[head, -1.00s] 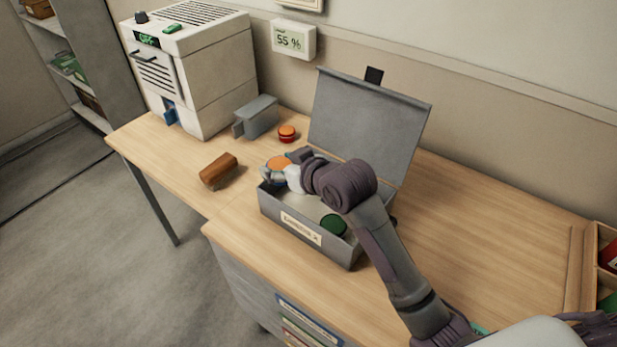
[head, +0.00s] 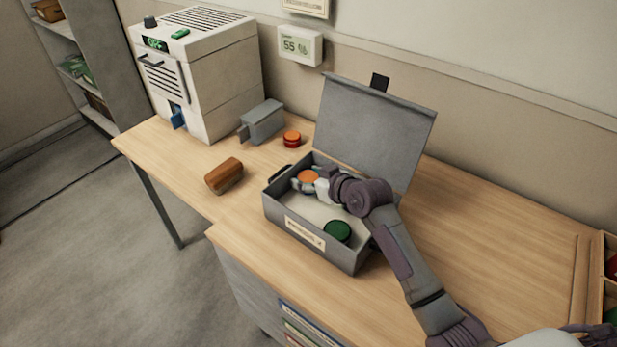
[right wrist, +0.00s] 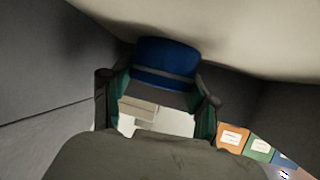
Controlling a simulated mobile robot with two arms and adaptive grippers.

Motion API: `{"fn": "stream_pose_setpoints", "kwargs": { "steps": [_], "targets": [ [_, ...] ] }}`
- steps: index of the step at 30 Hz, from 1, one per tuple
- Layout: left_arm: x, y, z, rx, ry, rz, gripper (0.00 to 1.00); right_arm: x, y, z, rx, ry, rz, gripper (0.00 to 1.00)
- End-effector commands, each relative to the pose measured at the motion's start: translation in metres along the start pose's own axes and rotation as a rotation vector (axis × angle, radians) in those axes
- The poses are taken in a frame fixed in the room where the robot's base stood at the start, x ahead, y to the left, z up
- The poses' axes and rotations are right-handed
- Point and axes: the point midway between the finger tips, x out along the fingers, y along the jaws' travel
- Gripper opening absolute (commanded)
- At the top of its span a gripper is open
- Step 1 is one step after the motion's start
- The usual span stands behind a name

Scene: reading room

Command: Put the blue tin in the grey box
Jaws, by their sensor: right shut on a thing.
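The grey box (head: 312,254) stands on the desk with its lid (head: 375,130) raised at the back. My right gripper (head: 309,185) reaches into the far left part of the box from above. It is shut on the blue tin (right wrist: 166,62), which shows blue between the two fingers in the right wrist view. In the head view an orange top (head: 308,176) shows at the gripper; the fingers cover much of the tin's side. I cannot tell whether the tin touches the box floor. My left gripper is not in view.
A green round tin (head: 337,231) lies in the near right part of the box. A red tin with an orange top (head: 292,139), a brown block (head: 224,176) and a grey holder (head: 262,121) stand left of it. A white machine (head: 205,75) stands behind.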

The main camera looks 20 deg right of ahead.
Motion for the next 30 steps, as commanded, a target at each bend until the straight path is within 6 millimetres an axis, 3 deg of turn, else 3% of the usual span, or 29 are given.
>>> {"fn": "stream_pose_setpoints", "kwargs": {
  "steps": [5,6,10,21,30],
  "targets": [
    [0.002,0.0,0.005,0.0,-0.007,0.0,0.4,0.001,0.0,0.002,-0.001,0.001,0.0,0.16],
    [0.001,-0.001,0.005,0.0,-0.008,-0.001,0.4,0.001,0.0,0.001,-0.001,0.0,0.0,0.65],
    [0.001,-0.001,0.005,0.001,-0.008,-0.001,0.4,0.001,0.0,0.001,0.0,0.0,0.0,0.85],
    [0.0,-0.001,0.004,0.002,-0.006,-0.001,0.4,-0.003,0.0,-0.001,0.0,-0.001,0.0,0.85],
    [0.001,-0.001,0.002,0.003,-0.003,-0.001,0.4,-0.05,0.0,0.0,-0.004,0.0,0.0,0.85]
  ]
}}
